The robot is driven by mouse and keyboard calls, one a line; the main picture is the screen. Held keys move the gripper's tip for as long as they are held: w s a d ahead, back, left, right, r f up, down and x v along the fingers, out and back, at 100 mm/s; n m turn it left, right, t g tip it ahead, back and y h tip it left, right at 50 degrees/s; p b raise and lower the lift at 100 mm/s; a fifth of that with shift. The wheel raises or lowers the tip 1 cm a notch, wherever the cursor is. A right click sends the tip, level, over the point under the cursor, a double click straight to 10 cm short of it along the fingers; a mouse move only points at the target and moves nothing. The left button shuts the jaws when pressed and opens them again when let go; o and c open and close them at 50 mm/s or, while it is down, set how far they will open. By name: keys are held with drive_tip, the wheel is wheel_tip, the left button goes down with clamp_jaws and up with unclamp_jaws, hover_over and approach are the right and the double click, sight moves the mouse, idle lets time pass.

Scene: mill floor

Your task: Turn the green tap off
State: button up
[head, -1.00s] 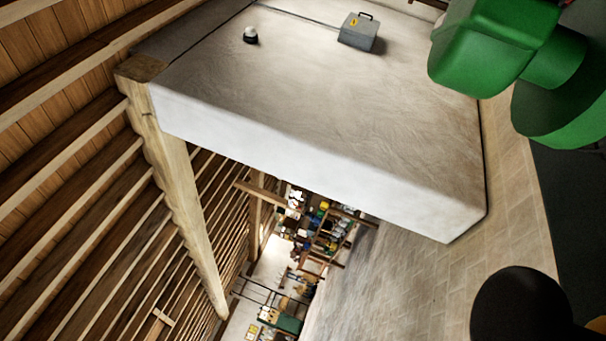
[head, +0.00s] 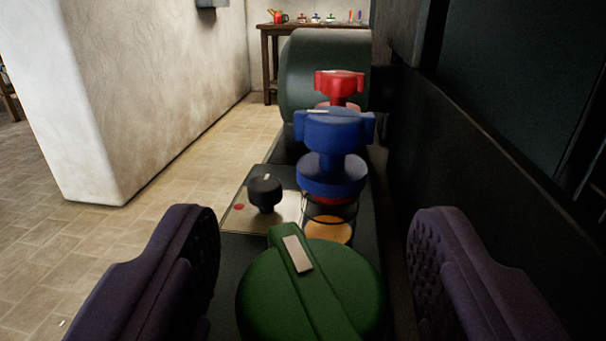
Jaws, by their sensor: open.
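The green tap (head: 350,290) is a round knob with a raised bar across its top and a pale plate near the bar's far end. It stands at the bottom middle of the head view, and its near edge is cut off by the frame. The bar runs away from me, leaning slightly left. My gripper (head: 318,250) is open, with one dark ridged finger on each side of the green tap. Both fingers look apart from it, with a wider gap on the right.
Beyond stand a blue tap (head: 334,130), a red tap (head: 340,82) and a dark green drum (head: 320,60). A black knob (head: 265,192) sits on a metal plate at left. A dark wall (head: 480,140) runs close on the right. Tiled floor (head: 170,190) lies open on the left.

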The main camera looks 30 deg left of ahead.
drive_tip(key=shift+w+a, duration=0.2)
drive_tip(key=shift+w, duration=0.05)
drive_tip(key=shift+c, duration=0.4)
drive_tip(key=c, duration=0.8)
drive_tip(key=shift+c, duration=0.2)
drive_tip(key=shift+h, duration=0.3)
drive_tip(key=m+t+h, duration=0.1)
drive_tip(key=m+h, duration=0.2)
drive_tip(key=h, duration=0.1)
drive_tip(key=shift+a+t, duration=0.1)
drive_tip(key=shift+t, duration=0.3)
drive_tip(key=shift+m+h, duration=1.3)
drive_tip(key=shift+h, duration=1)
